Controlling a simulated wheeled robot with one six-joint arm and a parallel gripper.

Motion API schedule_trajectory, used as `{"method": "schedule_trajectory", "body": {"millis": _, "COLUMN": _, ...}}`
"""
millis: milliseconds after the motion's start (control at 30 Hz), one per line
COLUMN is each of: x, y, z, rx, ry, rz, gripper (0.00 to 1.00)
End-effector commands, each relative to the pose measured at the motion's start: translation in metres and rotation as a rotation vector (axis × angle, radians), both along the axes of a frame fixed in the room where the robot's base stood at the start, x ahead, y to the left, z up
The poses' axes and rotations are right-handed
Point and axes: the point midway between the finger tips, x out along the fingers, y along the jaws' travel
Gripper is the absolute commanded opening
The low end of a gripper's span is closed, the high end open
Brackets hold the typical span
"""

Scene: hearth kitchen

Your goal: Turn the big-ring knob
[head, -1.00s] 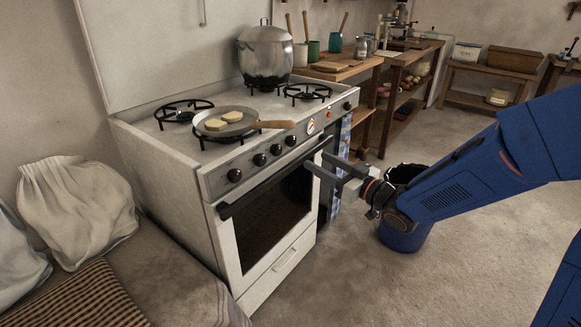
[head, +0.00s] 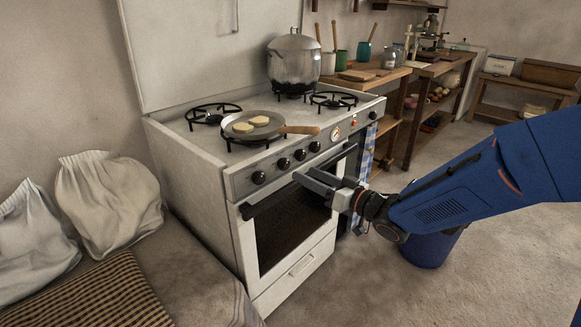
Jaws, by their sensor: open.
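The white stove (head: 190,180) has a grey front panel with a row of black knobs: the leftmost knob (head: 259,177), a second knob (head: 283,163), a third knob (head: 299,155), a fourth knob (head: 314,147), and a separate far-right knob (head: 372,115). I cannot tell which one is the big-ring knob; no labels are readable. My gripper (head: 309,178) is open and empty. Its fingers point left, in front of the stove and below the middle knobs in the picture, apart from the knobs. They cover part of the oven door handle (head: 268,197).
A pan (head: 252,125) with two yellowish pieces stands on a front burner, its wooden handle (head: 300,130) reaching over the panel. A lidded pot (head: 293,62) stands behind. A blue bucket (head: 428,250) is under my arm. White sacks (head: 107,197) lie at left.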

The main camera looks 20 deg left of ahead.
Motion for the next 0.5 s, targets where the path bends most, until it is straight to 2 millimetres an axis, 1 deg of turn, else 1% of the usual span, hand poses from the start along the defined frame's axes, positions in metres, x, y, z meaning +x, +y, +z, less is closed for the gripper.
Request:
{"method": "schedule_trajectory", "body": {"millis": 33, "x": 0.003, "y": 0.01, "z": 0.0, "rx": 0.0, "ry": 0.0, "rz": 0.002, "gripper": 0.49}}
{"method": "schedule_trajectory", "body": {"millis": 200, "x": 0.014, "y": 0.037, "z": 0.0, "rx": 0.0, "ry": -0.001, "rz": 0.002, "gripper": 0.49}}
{"method": "schedule_trajectory", "body": {"millis": 400, "x": 0.025, "y": 0.061, "z": 0.0, "rx": 0.001, "ry": -0.001, "rz": 0.002, "gripper": 0.49}}
{"method": "schedule_trajectory", "body": {"millis": 500, "x": 0.028, "y": 0.068, "z": 0.0, "rx": 0.0, "ry": -0.001, "rz": 0.0, "gripper": 0.49}}
